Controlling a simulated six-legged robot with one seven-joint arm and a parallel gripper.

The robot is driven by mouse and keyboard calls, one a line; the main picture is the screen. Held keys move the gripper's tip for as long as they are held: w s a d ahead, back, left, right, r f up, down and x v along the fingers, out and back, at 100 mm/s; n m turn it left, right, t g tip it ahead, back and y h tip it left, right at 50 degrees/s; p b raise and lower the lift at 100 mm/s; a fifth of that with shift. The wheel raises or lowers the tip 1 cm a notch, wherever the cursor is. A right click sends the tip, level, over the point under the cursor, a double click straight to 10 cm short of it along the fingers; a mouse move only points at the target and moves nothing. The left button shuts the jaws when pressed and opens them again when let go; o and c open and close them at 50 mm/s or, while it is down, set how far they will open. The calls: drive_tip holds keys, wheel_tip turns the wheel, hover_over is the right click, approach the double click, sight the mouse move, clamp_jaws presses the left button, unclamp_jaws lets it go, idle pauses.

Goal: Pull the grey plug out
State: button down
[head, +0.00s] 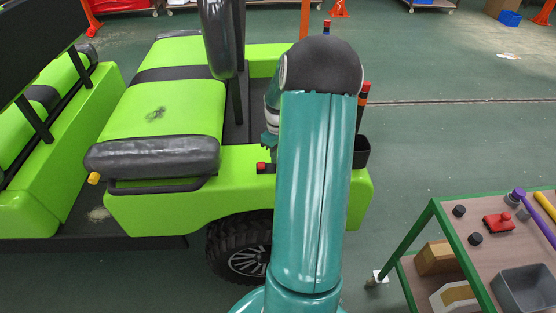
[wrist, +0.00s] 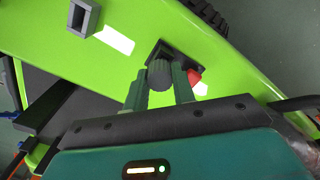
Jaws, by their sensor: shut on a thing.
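My gripper (wrist: 158,88) points at the cart's green body in the wrist view, its two teal fingers on either side of the round grey plug (wrist: 160,74). It is shut on the plug. The plug's end overlaps a dark socket plate (wrist: 176,55) on the green panel; whether it is seated in it or just clear of it cannot be told. A red part (wrist: 194,76) sits beside the plug, by the right finger. In the head view my arm hides the plug and most of the gripper.
The green cart (head: 180,105) has dark-edged seats and a black wheel (head: 245,255) below. A dark square holder (wrist: 82,16) is on the panel at upper left in the wrist view. A green-framed trolley (head: 490,265) with small parts stands at right; floor between is clear.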

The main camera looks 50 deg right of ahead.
drive_tip(key=shift+r, duration=2.7)
